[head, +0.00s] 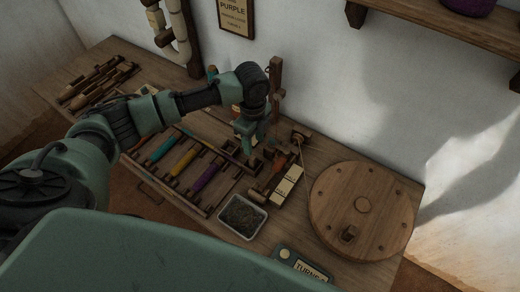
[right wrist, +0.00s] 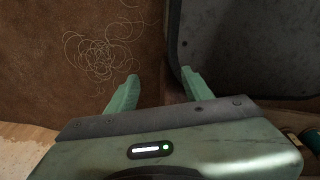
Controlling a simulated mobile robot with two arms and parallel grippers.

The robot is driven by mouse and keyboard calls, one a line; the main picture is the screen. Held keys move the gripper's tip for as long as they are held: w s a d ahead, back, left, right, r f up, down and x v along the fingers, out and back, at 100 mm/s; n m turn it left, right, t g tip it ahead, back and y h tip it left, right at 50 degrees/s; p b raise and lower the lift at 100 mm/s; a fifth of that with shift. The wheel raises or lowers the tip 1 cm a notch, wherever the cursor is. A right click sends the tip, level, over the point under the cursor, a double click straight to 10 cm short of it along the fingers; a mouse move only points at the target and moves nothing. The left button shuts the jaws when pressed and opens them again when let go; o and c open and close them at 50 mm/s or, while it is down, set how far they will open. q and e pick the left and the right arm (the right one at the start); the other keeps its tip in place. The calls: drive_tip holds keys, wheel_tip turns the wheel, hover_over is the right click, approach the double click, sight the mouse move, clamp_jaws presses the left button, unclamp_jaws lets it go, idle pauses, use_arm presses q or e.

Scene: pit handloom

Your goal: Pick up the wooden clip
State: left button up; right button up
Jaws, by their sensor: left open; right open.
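My left gripper (head: 249,143) points down over the back middle of the wooden bench, above the rack end and beside small wooden parts. Its fingers are apart. I cannot single out the wooden clip for certain; small brown wooden pieces (head: 256,193) lie just right of the rack, and the left gripper may hide others. My right gripper (right wrist: 160,78) shows only in the right wrist view. Its green fingers are wide apart with nothing between them, above a brown floor near a dark panel (right wrist: 245,45).
The bench (head: 305,232) also holds a rack with coloured bobbins (head: 183,161), a metal tray of dark bits (head: 242,216), pale blocks (head: 287,185), a large round wooden disc (head: 362,205) and a counter labelled TURNS (head: 311,271). Wooden tools (head: 98,83) lie at the far left. A wooden post (head: 275,92) stands behind the gripper.

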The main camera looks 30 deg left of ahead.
sight(252, 157)
use_arm(q)
drive_tip(key=f, duration=0.1)
drive_tip(key=s+f, duration=0.1)
drive_tip(key=f, duration=0.1)
drive_tip(key=shift+s+f, duration=0.15)
drive_tip(key=shift+s, duration=0.05)
wheel_tip(252, 157, down, 3)
drive_tip(key=shift+r+p, duration=0.1)
drive_tip(key=shift+p, duration=0.2)
drive_tip(key=shift+f, duration=0.5)
drive_tip(key=c, duration=0.8)
clamp_jaws()
use_arm(e)
drive_tip(key=shift+s+d+r, duration=0.1)
drive_tip(key=shift+s+r, duration=0.05)
drive_tip(key=shift+s, duration=0.95)
drive_tip(key=shift+s+d+r, duration=0.1)
drive_tip(key=shift+s, duration=0.95)
